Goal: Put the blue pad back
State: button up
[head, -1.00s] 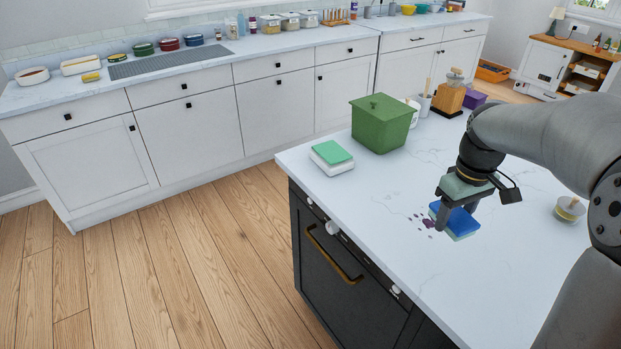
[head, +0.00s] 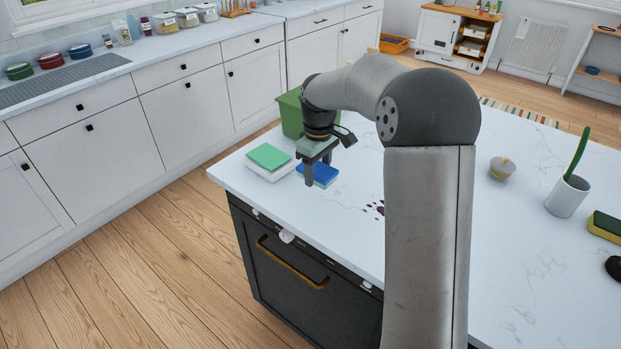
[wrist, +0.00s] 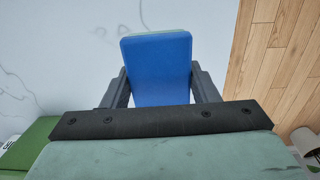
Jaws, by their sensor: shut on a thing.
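The blue pad (head: 319,175) has a blue top and a paler green underside. My gripper (head: 318,172) is shut on it, with one finger on each side, near the front-left edge of the white island top. The pad (wrist: 157,68) also shows between both fingers in the wrist view. It is at or just above the counter; I cannot tell whether it touches. A green pad (head: 269,156) on a white base lies just left of it.
The island's front edge is close.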

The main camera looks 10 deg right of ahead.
aim_at(311, 192)
jog(key=w+f, duration=0.1)
jog(key=f, duration=0.1)
jog(key=w+a+f, duration=0.1)
jog(key=w+f, duration=0.1)
jog(key=shift+w+p, duration=0.1)
jog(key=shift+p, duration=0.3)
jog(key=shift+f, duration=1.5)
jog(key=shift+f, duration=0.1)
jog(key=shift+f, duration=0.15)
jog(key=o, duration=1.1)
jog(key=shift+f, duration=0.1)
